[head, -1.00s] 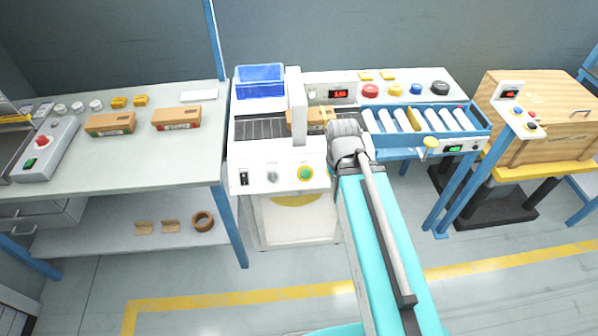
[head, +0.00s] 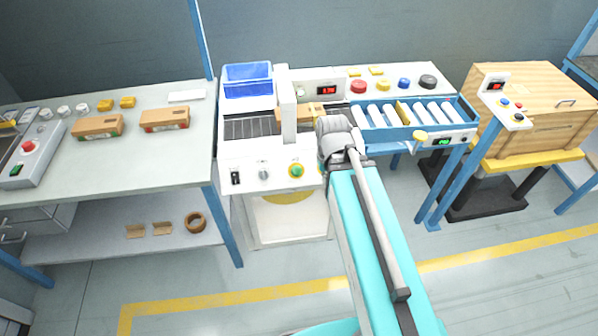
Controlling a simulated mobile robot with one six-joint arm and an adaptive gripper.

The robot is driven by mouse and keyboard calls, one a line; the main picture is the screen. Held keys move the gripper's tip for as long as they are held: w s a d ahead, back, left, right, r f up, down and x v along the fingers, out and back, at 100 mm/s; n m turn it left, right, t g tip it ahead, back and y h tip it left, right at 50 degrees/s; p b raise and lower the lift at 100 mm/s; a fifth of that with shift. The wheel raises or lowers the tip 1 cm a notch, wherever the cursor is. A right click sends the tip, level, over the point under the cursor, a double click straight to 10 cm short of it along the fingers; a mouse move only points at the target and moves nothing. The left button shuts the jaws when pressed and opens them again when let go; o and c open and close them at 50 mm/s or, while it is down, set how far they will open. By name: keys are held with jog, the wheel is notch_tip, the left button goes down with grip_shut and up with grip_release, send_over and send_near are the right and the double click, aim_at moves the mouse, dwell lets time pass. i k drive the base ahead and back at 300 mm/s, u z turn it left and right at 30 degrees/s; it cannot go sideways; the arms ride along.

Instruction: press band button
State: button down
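The white banding machine (head: 272,152) stands in the middle of the head view. Its front panel has a green round button in a yellow ring (head: 296,170), a grey knob (head: 264,173) and a black switch (head: 235,178). No label on the button is readable, but it is unobstructed. A tan carton (head: 309,112) lies on the machine top, partly behind its white upright arch (head: 287,103). My arm's grey joint is above and to the right of the green button, in front of the machine's right end. My gripper's fingers do not show.
A roller conveyor (head: 462,110) adjoins the machine on the right. Behind are red (head: 358,87), yellow, blue and black round items and a red display (head: 327,90). A blue bin (head: 247,82) is at back left. A left bench (head: 130,165) holds two cartons.

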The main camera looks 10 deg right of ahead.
aim_at(297, 171)
jog(key=z, duration=0.25)
jog(key=k, duration=1.55)
jog(key=u, duration=0.3)
jog(key=i, duration=1)
jog(key=z, duration=0.05)
